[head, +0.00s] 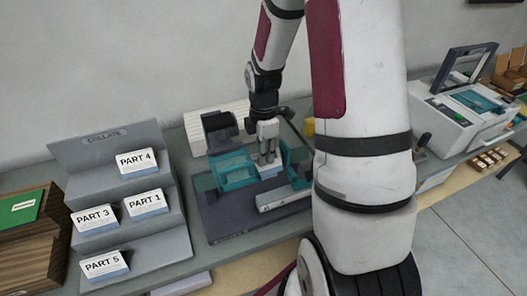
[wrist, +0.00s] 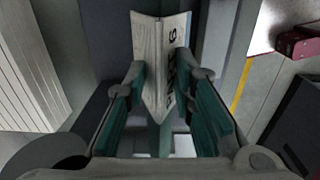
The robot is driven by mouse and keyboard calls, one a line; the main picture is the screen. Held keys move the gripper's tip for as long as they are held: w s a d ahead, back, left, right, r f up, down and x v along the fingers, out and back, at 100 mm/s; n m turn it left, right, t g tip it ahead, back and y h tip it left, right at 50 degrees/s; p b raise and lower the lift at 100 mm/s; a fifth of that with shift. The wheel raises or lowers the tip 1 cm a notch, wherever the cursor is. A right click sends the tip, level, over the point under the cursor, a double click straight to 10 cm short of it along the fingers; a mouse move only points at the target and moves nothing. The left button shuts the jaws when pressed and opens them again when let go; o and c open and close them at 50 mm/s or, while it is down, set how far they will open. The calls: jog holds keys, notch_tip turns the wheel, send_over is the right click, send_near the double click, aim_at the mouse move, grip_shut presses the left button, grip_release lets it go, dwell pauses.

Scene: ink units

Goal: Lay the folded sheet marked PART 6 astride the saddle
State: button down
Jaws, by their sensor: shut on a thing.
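My gripper (head: 267,161) is shut on the folded sheet marked PART 6, above the middle of a dark grey machine with teal parts (head: 232,168). In the wrist view the folded sheet (wrist: 148,45) stands between the two teal-padded fingers (wrist: 165,80), its fold toward me and its leaves spread in a V. A "6" shows on its right leaf; the rest of the marking is partly hidden. A pale edge of the sheet shows below the fingers in the head view. I cannot make out the saddle clearly; whether the sheet touches it I cannot tell.
A stepped grey COLLATE rack (head: 160,240) at left holds sheets PART 4 (head: 137,163), PART 1 (head: 147,204), PART 3 (head: 94,218) and PART 5 (head: 104,266). A pale ribbed block (head: 195,125) stands behind the machine. A white printer-like unit (head: 447,118) stands right.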

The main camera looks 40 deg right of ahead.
jog(key=shift+f, duration=0.25)
jog(key=c, duration=1.3)
grip_release()
jog(key=shift+r, duration=0.1)
jog(key=shift+r+p, duration=2.15)
jog(key=shift+r, duration=1.8)
